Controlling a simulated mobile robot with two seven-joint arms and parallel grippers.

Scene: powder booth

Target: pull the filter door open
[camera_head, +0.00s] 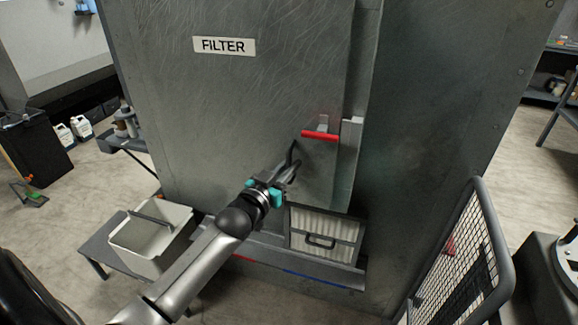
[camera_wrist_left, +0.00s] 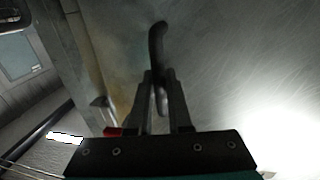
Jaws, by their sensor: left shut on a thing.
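The filter door (camera_head: 270,95) is a scratched grey metal panel with a white FILTER label (camera_head: 223,46). A dark curved handle (camera_head: 293,150) stands out from its lower right part. My left gripper (camera_head: 289,169) is shut on this handle. In the left wrist view the handle (camera_wrist_left: 157,42) rises from between the closed fingers (camera_wrist_left: 160,98), with the door surface (camera_wrist_left: 235,60) behind it. A red-gripped latch (camera_head: 320,136) sits above and right of the gripper, near the door's right edge. I cannot tell whether the door stands slightly ajar. My right gripper is not in view.
A pleated filter (camera_head: 342,232) with a dark handle shows below the door. A pale bin (camera_head: 150,236) stands on a low grey stand at left. A wire mesh cage (camera_head: 465,260) stands at lower right. Open floor (camera_head: 90,190) lies at left.

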